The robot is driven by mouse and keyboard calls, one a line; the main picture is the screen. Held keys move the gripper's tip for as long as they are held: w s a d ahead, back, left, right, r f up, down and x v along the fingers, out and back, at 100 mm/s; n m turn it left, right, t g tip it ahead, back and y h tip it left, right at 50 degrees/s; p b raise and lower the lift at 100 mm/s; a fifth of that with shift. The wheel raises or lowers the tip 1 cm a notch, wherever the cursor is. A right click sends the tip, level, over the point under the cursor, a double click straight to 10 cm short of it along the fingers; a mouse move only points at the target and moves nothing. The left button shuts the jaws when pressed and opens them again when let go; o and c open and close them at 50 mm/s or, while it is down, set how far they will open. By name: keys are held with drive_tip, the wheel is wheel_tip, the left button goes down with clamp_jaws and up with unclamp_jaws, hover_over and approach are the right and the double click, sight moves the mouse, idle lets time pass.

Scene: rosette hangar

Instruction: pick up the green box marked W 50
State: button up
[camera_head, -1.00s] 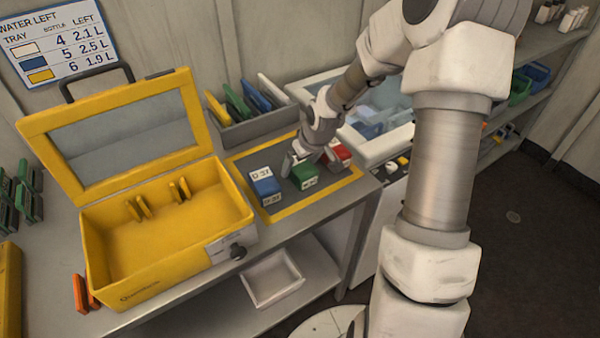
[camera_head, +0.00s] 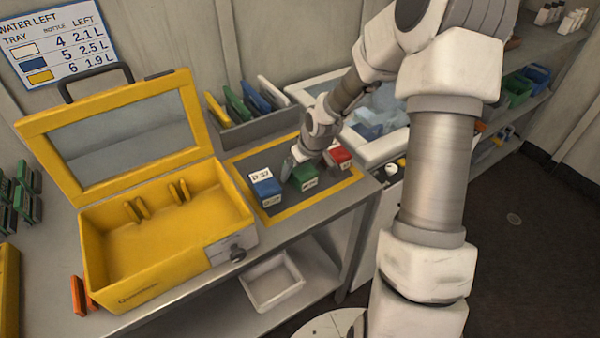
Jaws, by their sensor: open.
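The green box (camera_head: 304,182) stands on a grey mat with a yellow border (camera_head: 272,213), between a blue box (camera_head: 265,189) on its left and a red box (camera_head: 339,157) on its right. A pale label shows on its front, too small to read. My gripper (camera_head: 302,168) is open and points down at the green box, with its fingers at the box's top and far side. One finger shows at the box's left; the other is mostly hidden. I cannot tell whether the fingers touch the box.
An open yellow case (camera_head: 165,250) stands left of the mat. Behind the mat is a grey rack (camera_head: 250,130) of coloured plates. A white-rimmed bin (camera_head: 385,150) is at the right. A white tray (camera_head: 272,282) sits on the lower shelf.

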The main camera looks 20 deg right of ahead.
drive_tip(key=c, duration=1.4)
drive_tip(key=shift+r, duration=0.1)
drive_tip(key=shift+c, duration=0.2)
